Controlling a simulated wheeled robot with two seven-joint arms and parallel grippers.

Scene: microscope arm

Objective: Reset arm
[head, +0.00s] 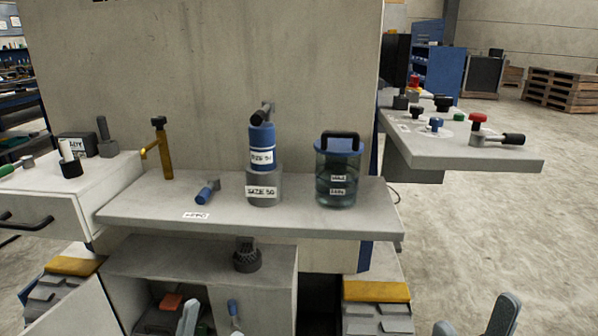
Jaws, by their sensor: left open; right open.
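No microscope arm can be clearly identified. A blue cylinder (261,145) with a grey angled top stands upright in a grey labelled base (264,187) on the middle shelf. A brass upright piece (164,150) with a dark knob and a short side lever stands left of it. A small blue-and-grey piece (207,192) lies between them. My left gripper (213,322) is open at the bottom edge, in front of the lower cabinet; only its fingertips show. My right gripper (474,319) is open at the bottom right over bare floor. Both are empty and apart from everything on the shelf.
A right-hand bench (520,157) carries red, blue and black knobs and a lever. A left drawer unit (110,180) holds more parts. A concrete panel (210,70) rises behind.

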